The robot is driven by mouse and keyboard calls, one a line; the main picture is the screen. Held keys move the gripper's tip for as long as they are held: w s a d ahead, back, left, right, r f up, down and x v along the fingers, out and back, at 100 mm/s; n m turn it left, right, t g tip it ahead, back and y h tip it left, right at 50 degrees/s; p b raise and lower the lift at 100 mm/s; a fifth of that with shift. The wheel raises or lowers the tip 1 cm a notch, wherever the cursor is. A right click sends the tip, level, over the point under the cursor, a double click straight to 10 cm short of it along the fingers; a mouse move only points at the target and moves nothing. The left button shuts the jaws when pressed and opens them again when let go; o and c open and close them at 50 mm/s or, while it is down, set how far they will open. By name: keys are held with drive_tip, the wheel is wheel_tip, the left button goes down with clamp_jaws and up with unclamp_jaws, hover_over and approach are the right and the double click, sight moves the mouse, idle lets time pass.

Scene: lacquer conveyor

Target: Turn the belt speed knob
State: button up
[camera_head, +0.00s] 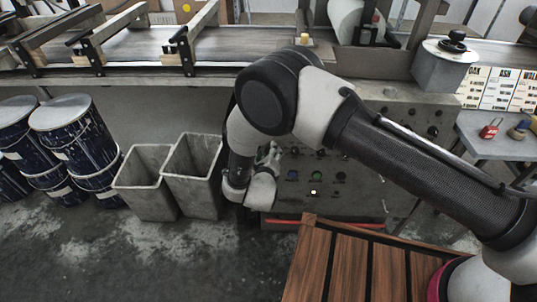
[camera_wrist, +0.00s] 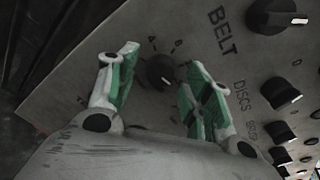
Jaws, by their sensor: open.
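The label BELT (camera_wrist: 222,32) lies between this knob and a larger knob (camera_wrist: 280,22) with a pale pointer at the upper right. Which knob sets belt speed is not certain from the print. In the head view, my gripper (camera_head: 272,158) is at the left part of the grey control panel (camera_head: 385,190), and my arm hides part of it.
More knobs (camera_wrist: 280,93) line the panel's right side in the wrist view. Two grey bins (camera_head: 146,183) stand left of my gripper, with blue drums (camera_head: 75,140) farther left. The conveyor (camera_head: 130,50) runs above. A slatted wooden surface (camera_head: 350,262) is in front.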

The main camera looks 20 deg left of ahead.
drive_tip(key=c, duration=1)
drive_tip(key=shift+c, duration=0.2)
drive_tip(key=shift+o, duration=0.2)
drive_tip(key=shift+n, duration=0.4)
drive_tip(key=n+t, duration=0.1)
drive_tip(key=n, duration=1.8)
drive_tip(key=n+t, duration=0.1)
drive_tip(key=n, duration=0.8)
drive_tip(key=shift+s+f+n+t, duration=0.15)
drive_tip(key=shift+f+n+t, duration=0.1)
drive_tip(key=shift+n+t, duration=0.05)
drive_tip(key=shift+n, duration=0.3)
